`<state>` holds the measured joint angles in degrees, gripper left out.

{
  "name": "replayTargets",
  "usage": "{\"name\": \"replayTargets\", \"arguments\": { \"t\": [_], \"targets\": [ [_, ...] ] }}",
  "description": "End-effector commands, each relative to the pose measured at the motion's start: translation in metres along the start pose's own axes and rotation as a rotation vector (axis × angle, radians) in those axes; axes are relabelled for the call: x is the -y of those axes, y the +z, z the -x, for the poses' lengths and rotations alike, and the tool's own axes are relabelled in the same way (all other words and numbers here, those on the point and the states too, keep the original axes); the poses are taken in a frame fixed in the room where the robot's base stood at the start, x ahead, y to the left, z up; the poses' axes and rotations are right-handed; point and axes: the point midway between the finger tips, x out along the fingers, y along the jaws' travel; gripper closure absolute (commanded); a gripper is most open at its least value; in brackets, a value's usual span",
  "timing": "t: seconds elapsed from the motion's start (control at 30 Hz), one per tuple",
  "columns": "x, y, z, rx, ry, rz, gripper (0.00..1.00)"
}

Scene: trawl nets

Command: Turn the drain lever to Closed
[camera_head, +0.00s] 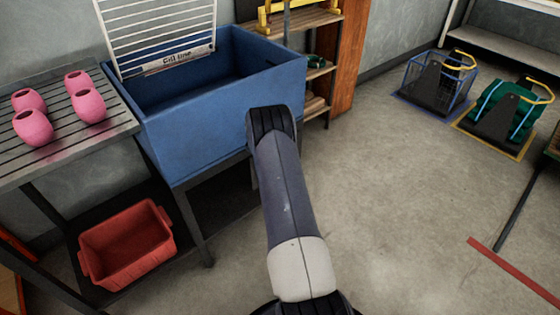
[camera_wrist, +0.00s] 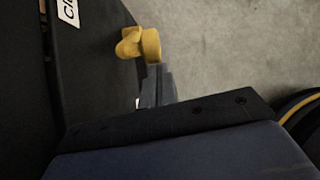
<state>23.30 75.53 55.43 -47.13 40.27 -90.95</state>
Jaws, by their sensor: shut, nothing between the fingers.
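A yellow lever (camera_wrist: 141,42) shows near the top centre of the wrist view, with a rounded knob-like end. My gripper (camera_wrist: 154,72) is dark and shut, with nothing held. Its tips are right at the lever's lower side in the picture; I cannot tell whether they touch it. A white label (camera_wrist: 68,11) starting with "Cl" is partly in view at the upper left, on a dark surface. In the head view the blue tank (camera_head: 190,145) stands on a dark stand. My arm hides the lever and the gripper there.
A slatted table (camera_head: 70,155) with several pink floats (camera_head: 88,106) stands left of the tank. A red crate (camera_head: 127,245) is below it. Shelves (camera_head: 315,70) stand behind. Blue and green baskets (camera_head: 505,110) sit on the floor at right. The floor between is clear.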

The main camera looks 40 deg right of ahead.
Motion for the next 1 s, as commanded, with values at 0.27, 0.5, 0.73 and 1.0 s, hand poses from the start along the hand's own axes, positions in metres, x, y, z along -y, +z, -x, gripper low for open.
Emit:
{"name": "replayTargets", "arguments": {
  "t": [0.27,0.5,0.73,1.0],
  "targets": [
    [0.004,0.028,0.003,-0.196,0.025,-0.013,1.00],
    [0.006,0.042,-0.001,-0.287,0.036,-0.011,1.00],
    [0.008,0.055,-0.005,-0.286,0.035,-0.009,1.00],
    [0.009,0.065,-0.006,-0.283,0.036,-0.009,1.00]
  ]
}}
